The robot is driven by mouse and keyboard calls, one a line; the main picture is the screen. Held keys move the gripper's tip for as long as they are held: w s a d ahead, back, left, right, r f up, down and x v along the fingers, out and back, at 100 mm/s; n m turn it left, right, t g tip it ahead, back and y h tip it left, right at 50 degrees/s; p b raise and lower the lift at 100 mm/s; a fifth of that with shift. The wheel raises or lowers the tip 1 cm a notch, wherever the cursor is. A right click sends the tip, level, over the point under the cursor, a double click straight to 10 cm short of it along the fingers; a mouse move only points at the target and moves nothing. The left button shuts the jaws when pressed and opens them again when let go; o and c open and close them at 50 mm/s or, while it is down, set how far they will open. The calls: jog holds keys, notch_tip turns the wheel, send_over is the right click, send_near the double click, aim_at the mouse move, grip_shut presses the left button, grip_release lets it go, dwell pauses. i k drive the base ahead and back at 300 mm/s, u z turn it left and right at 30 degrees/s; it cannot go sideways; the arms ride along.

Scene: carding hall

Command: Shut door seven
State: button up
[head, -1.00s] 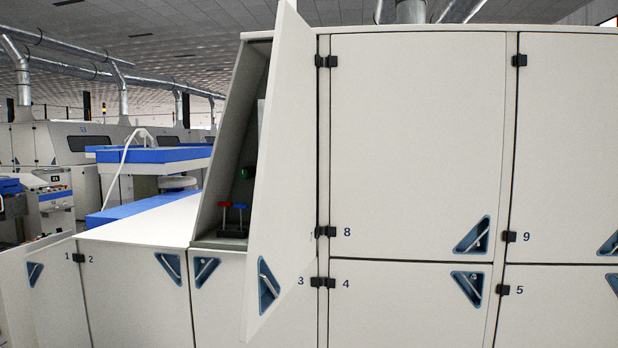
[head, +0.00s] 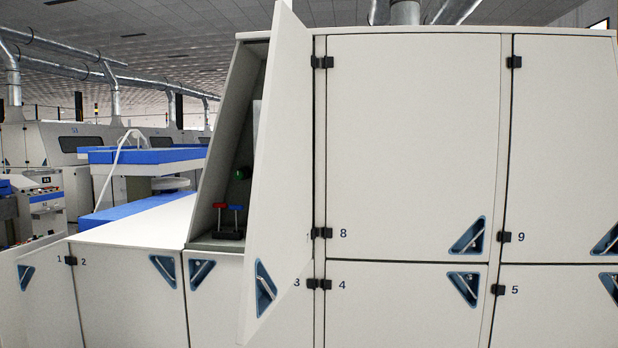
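A tall off-white door (head: 281,170) stands open on the upper left of the machine, swung out toward me. It is hinged on its right side, beside the panel marked 8. Its own number is not clearly readable; by its place before 8, it appears to be door seven. A blue triangular recessed handle (head: 265,288) is near its lower left corner. The door's lower end overlaps the panel marked 3 in the picture. Left of it, the opening (head: 212,225) shows a dark interior with red-topped and blue-topped levers (head: 228,217) and a green round part. My gripper is not in view.
Panels 8 (head: 410,150), 9 (head: 565,150), 4 (head: 400,310) and 5 look shut. The panel marked 1 (head: 30,295) at far left stands at an angle, apparently open. A white sloping top (head: 140,220) lies left of the opening. Other machines stand behind.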

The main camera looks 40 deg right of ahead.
aim_at(281, 234)
jog(key=z, duration=1.3)
jog(key=i, duration=1)
jog(key=z, duration=0.6)
jog(key=k, duration=0.5)
